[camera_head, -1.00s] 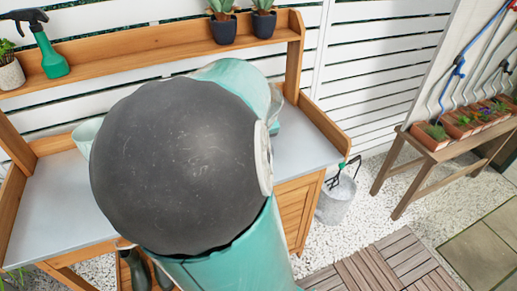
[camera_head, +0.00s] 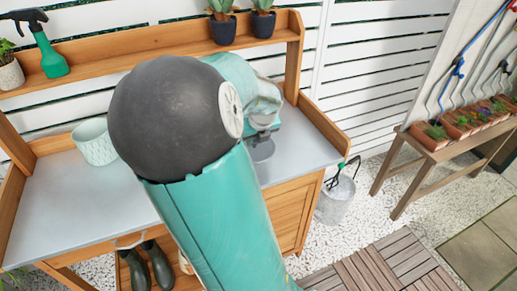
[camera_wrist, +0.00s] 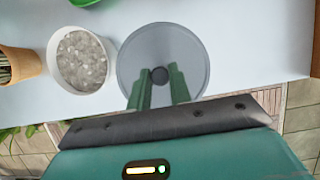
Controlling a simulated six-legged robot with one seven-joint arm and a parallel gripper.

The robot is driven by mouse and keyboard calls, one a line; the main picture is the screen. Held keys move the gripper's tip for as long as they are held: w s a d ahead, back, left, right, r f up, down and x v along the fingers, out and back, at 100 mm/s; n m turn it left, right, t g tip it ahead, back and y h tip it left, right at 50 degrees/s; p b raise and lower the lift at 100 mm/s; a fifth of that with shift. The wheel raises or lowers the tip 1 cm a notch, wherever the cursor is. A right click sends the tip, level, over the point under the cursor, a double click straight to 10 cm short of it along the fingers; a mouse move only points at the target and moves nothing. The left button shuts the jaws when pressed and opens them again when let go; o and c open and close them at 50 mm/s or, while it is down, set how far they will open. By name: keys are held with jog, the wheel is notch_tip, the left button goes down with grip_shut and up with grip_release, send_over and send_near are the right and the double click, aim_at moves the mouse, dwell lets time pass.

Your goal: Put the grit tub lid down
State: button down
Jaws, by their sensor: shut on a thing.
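The grit tub lid is a round grey disc (camera_wrist: 190,62) with a black knob (camera_wrist: 159,75), seen from above in the wrist view. My gripper (camera_wrist: 160,82) is shut on the knob, with a green finger on either side. In the head view the lid (camera_head: 262,152) shows below the wrist, over the right part of the bench top. I cannot tell whether it touches the bench. The white grit tub (camera_wrist: 52,75) stands open to the left of the lid in the wrist view, full of pale gravel. My arm hides the tub in the head view.
A terracotta pot (camera_wrist: 20,62) stands left of the tub. A pale green pot (camera_head: 95,146) is on the left of the bench top (camera_head: 70,205). Clear bench surface lies right of the lid, up to the wooden side wall (camera_head: 325,130).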

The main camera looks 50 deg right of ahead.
aim_at(264, 147)
jog(key=d+f, duration=0.1)
jog(key=w+d+f, duration=0.1)
jog(key=f, duration=0.1)
jog(key=d+f, duration=0.2)
jog(key=shift+w+f, duration=0.1)
jog(key=shift+w, duration=0.15)
jog(key=shift+w+d+f, duration=0.1)
jog(key=shift+f, duration=1.55)
jog(key=shift+f, duration=0.15)
jog(key=c, duration=1.3)
grip_release()
jog(key=v, duration=1.1)
jog(key=shift+w, duration=0.2)
jog(key=shift+v, duration=0.75)
jog(key=shift+s, duration=0.1)
